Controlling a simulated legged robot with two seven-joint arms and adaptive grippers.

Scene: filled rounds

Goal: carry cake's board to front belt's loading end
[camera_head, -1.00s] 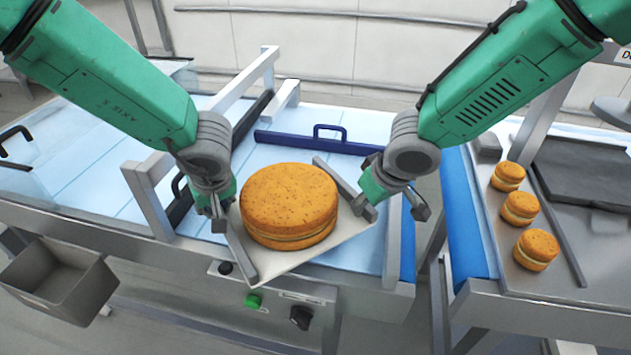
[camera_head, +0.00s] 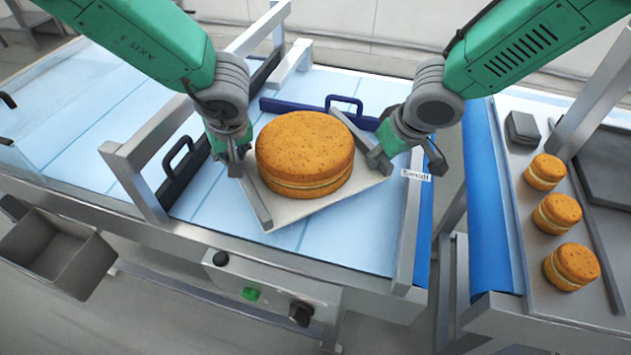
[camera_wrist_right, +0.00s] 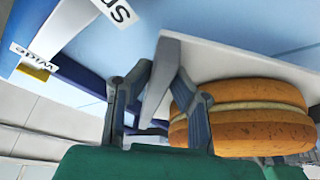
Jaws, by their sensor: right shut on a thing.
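The cake (camera_head: 305,150) is a round, golden sandwich sponge. It sits on its board (camera_head: 300,208), a pale plate with a grey bar along each side. My right gripper (camera_head: 383,163) is shut on the right bar; in the right wrist view its two fingers (camera_wrist_right: 160,100) straddle that bar, with the cake (camera_wrist_right: 250,118) beside them. My left gripper (camera_head: 238,165) is at the far end of the left bar, and its fingers look closed on it. The board is over a pale blue belt surface (camera_head: 350,245); the gap below it is hard to judge.
A dark blue handled bar (camera_head: 300,108) lies behind the cake. A grey frame (camera_head: 135,180) with a black handled plate (camera_head: 185,165) stands to the left. A "Small" label (camera_head: 416,174) is at the right rail. Several small cakes (camera_head: 560,212) stand on the right bench beyond a blue strip (camera_head: 488,200).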

